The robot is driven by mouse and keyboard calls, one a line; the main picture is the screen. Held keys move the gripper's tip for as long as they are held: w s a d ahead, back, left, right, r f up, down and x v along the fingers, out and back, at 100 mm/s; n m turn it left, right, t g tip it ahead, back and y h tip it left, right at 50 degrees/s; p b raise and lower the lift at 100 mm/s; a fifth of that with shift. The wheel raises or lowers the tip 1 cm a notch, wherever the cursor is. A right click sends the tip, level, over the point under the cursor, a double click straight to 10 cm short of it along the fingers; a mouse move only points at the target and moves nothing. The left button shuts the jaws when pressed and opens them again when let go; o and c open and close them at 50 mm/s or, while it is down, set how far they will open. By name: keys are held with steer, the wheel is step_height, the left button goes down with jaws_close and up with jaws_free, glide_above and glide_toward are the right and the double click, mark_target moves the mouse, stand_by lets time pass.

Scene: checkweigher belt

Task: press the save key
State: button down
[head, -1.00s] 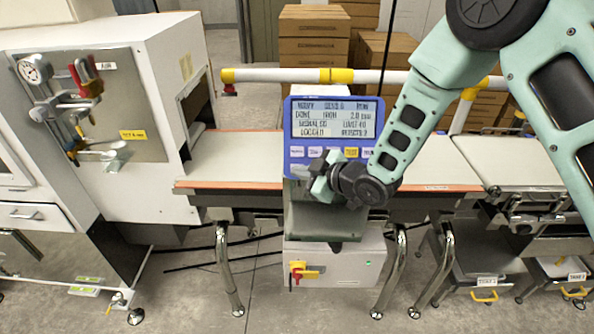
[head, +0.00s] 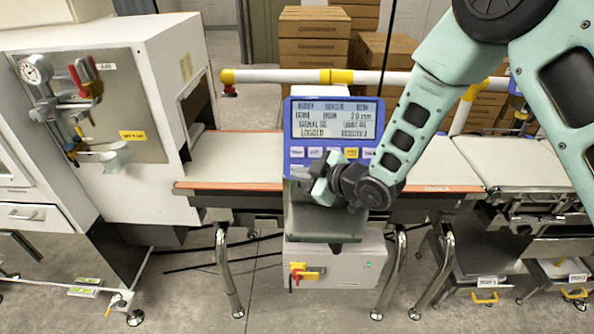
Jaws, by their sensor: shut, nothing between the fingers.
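The blue control panel (head: 288,140) stands over the belt, with a lit screen (head: 333,120) and a row of several keys below it. One key is yellow (head: 351,153); the others are pale. The key labels are too small to read surely, so I cannot tell which is the save key. A lower screen line seems to read "LOGGED" with a light box around it.
The belt (head: 240,150) runs left and right behind the panel. A white rail with yellow joints (head: 280,76) crosses behind it. A white cabinet (head: 150,60) with a gauge stands at left. A grey box with a red-yellow switch (head: 335,265) hangs below. Cartons stand behind.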

steer(key=shift+s+r, duration=0.35)
steer(key=shift+s, duration=0.4)
steer(key=shift+s+r, duration=0.4)
steer(key=shift+s, duration=0.35)
steer(key=shift+s+r, duration=0.35)
steer(key=shift+s, duration=0.4)
steer(key=s+r, duration=0.2)
steer(key=s, duration=0.3)
steer(key=shift+s+a+r, duration=0.15)
steer(key=shift+r, duration=0.25)
steer(key=shift+b, duration=0.3)
steer(key=s+d+m+g+h+b, duration=0.3)
steer(key=s+d, duration=0.3)
steer(key=s, duration=0.5)
steer(key=s+d+m+g+h+b, duration=0.3)
steer(key=s+d+g+h, duration=0.3)
steer(key=s, duration=0.6)
steer(key=shift+s+d+m+h, duration=0.3)
steer(key=shift+d+m, duration=0.1)
steer(key=shift+m, duration=0.4)
